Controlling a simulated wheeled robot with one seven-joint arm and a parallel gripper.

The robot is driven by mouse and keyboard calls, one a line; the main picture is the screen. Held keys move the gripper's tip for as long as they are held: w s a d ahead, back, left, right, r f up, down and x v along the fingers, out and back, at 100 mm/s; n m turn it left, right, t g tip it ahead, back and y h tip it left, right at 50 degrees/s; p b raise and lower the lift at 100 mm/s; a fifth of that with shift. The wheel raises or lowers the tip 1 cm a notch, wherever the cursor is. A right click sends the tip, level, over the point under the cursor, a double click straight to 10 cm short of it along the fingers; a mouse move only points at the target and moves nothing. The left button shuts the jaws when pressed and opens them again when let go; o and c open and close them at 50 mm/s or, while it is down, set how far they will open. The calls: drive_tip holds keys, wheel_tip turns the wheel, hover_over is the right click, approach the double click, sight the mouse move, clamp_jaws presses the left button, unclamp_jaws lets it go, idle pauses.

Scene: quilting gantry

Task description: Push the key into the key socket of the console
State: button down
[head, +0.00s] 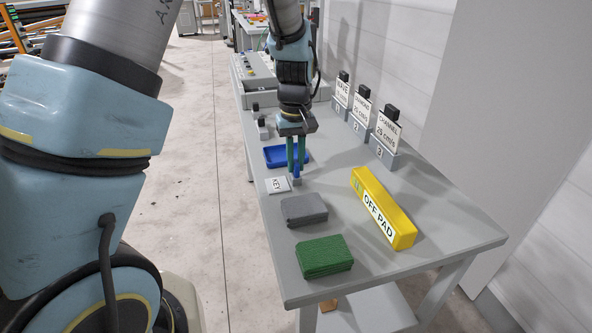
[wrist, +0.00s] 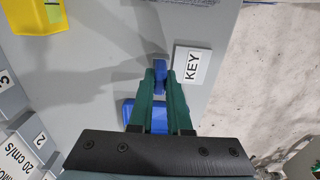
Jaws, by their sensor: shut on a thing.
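The blue key (head: 296,171) is between the green fingers of my gripper (head: 296,164), low over the table beside a white KEY label (head: 278,185). In the wrist view the key (wrist: 159,75) shows between the fingertips (wrist: 160,84), next to the KEY label (wrist: 192,66). My gripper is shut on the key. The fingers hide part of it, and I cannot tell whether its lower end touches the table or a holder. The grey console (head: 257,72) stands at the far end of the table, partly behind my arm. I cannot make out its key socket.
A blue tray (head: 273,157) lies just behind the fingers. A grey block (head: 304,208), a green block (head: 324,256) and a yellow OFF PAD bar (head: 383,207) lie nearer. Several labelled, black-topped blocks, including CHANNEL (head: 387,134), line the wall side. The table's near right corner is clear.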

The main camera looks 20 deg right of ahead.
sight(295, 161)
drive_tip(key=shift+r, duration=0.15)
drive_tip(key=shift+r+p, duration=1.6)
drive_tip(key=shift+r, duration=0.1)
